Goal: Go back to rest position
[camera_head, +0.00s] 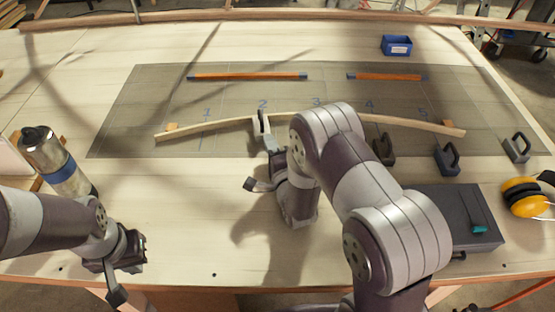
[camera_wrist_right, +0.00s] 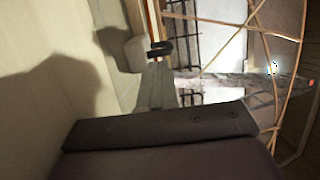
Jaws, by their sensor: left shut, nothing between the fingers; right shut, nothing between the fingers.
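My left gripper (camera_head: 126,268) is shut and empty above the bare table at the lower left. My right gripper (camera_head: 262,170) is shut and empty, just in front of the bent wooden lath (camera_head: 215,127) near number 2. The lath curves across the grey numbered mat (camera_head: 120,140). My right arm hides part of the lath and mat. In the right wrist view, a grey finger with a dark tip (camera_wrist_right: 158,55) shows beside a pale block.
Dark clamps (camera_head: 384,150) (camera_head: 447,158) (camera_head: 517,148) stand at the right. A grey case (camera_head: 465,215) and yellow earmuffs (camera_head: 525,198) lie at the lower right. A metal cylinder (camera_head: 55,160) is near my left arm. A blue bin (camera_head: 397,45) stands behind. The table between the arms is clear.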

